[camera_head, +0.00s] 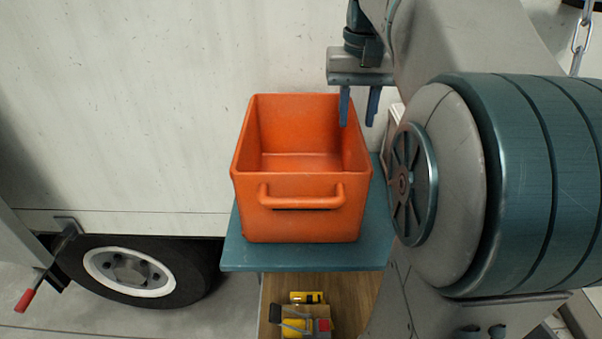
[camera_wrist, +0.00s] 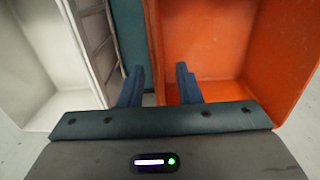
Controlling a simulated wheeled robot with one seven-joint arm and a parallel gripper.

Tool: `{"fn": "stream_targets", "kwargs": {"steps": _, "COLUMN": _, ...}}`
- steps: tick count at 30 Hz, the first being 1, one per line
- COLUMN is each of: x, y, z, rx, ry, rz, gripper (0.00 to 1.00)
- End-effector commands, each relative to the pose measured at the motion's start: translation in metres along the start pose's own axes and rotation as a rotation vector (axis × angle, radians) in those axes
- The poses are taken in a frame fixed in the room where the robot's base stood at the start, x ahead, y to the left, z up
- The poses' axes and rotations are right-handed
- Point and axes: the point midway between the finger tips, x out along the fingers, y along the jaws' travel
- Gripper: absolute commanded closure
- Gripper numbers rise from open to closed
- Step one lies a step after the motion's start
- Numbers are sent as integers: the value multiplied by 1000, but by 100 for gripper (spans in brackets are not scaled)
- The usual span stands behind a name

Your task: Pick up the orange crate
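The orange crate (camera_head: 303,222) is an open, empty box with a handle on its front, standing upright on a teal shelf (camera_head: 300,258) against the white truck side. My gripper (camera_head: 358,122) is above the crate's right wall, fingers pointing down and apart. In the wrist view, the crate (camera_wrist: 240,45) fills the right side, and its wall rim lies between the two fingertips of my gripper (camera_wrist: 158,80). Nothing is clamped; I cannot tell whether the fingers reach below the rim. My arm hides the right end of the shelf.
A white container (camera_wrist: 40,60) stands just beside the crate, with a narrow teal gap between. Below the shelf are yellow and red items (camera_head: 305,322) on a wooden surface. A truck wheel (camera_head: 130,272) is at lower left. The truck wall (camera_head: 150,100) is close behind.

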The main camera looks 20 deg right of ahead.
Motion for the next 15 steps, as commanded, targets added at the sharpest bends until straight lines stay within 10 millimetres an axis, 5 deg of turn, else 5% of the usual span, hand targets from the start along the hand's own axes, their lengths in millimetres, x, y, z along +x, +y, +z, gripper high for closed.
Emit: {"fn": "stream_targets", "kwargs": {"steps": 15, "x": 50, "y": 2, "z": 2, "rx": 0, "ry": -1, "rz": 0, "gripper": 69}}
